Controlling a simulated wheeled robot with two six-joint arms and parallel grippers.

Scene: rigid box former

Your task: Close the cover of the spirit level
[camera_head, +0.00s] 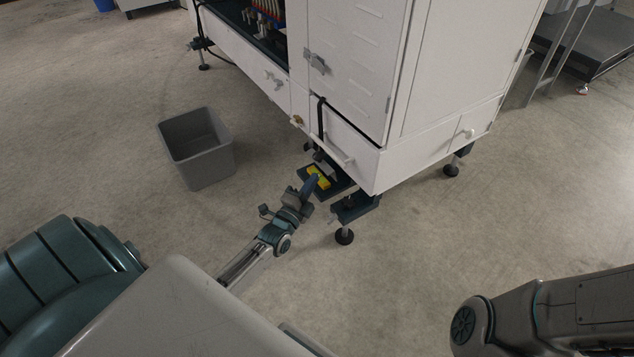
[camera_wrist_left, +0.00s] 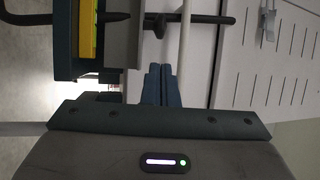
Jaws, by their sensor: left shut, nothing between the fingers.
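The yellow spirit level (camera_head: 321,180) sits on a dark bracket (camera_head: 342,187) low at the corner of the white machine. It also shows at the top left of the left wrist view (camera_wrist_left: 88,28). A grey plate (camera_wrist_left: 122,42) stands right beside the yellow body and looks like its cover, raised off it. My left gripper (camera_head: 309,186) is close to the level at its near left side. In the left wrist view its fingers (camera_wrist_left: 157,84) are together and empty, to the right of and below the grey plate. Whether they touch anything cannot be told.
A machine foot (camera_head: 344,237) stands just below. A grey bin (camera_head: 197,148) stands to the left. Floor between is clear.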

